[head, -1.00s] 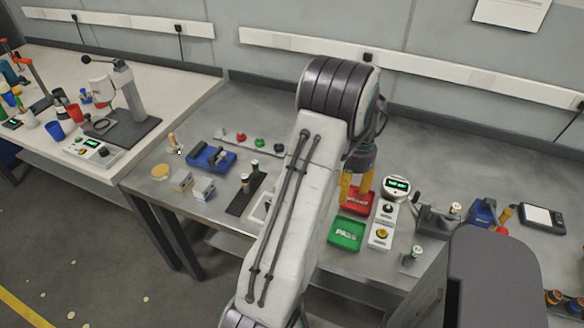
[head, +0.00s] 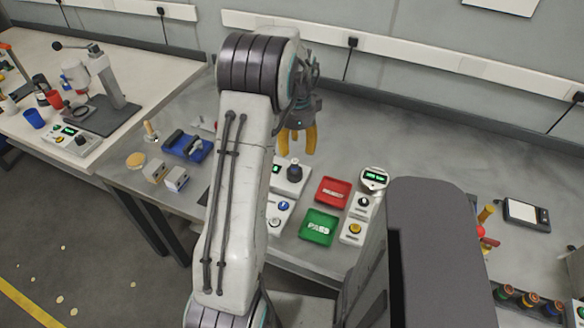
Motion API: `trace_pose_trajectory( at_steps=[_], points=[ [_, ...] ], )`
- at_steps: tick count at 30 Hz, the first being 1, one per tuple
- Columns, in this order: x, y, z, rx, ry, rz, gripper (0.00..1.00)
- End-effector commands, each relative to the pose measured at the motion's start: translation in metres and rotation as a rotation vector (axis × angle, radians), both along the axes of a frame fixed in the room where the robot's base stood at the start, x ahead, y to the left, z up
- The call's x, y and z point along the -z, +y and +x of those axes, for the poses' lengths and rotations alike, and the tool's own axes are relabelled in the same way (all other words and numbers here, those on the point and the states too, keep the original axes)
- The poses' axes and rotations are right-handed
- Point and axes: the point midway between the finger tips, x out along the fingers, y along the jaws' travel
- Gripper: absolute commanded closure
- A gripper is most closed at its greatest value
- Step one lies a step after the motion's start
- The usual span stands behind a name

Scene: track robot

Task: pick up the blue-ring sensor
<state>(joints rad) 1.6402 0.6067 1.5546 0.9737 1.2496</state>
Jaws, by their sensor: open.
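My gripper (head: 297,146) shows in the head view with its yellow fingers pointing down. They are spread apart with nothing visible between them. It is above the grey metal bench, behind a white box with a black knob (head: 293,172). I cannot make out the blue-ring sensor for certain. My arm hides part of the bench to the left of the gripper, including most of a dark block that stood there. A white box with a blue knob (head: 283,206) stands right of my arm.
A red tray (head: 333,192) and a green PASS tray (head: 319,228) lie right of my gripper, beside a round display gauge (head: 374,179). A blue fixture (head: 187,146) is left of my arm. Several ringed dark cylinders (head: 528,299) stand at bottom right. The back bench is clear.

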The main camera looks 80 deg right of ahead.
Motion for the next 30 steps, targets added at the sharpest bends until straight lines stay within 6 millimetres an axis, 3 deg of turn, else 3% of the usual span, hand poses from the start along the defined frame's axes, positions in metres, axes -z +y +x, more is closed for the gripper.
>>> trace_pose_trajectory(
  at_steps=[14,23,30],
  points=[
    [0.005,0.002,0.0,0.294,-0.001,0.008,0.5],
    [0.026,0.003,0.001,0.301,-0.002,0.009,0.5],
    [0.054,0.006,0.004,0.3,-0.001,0.012,0.5]
  ],
)
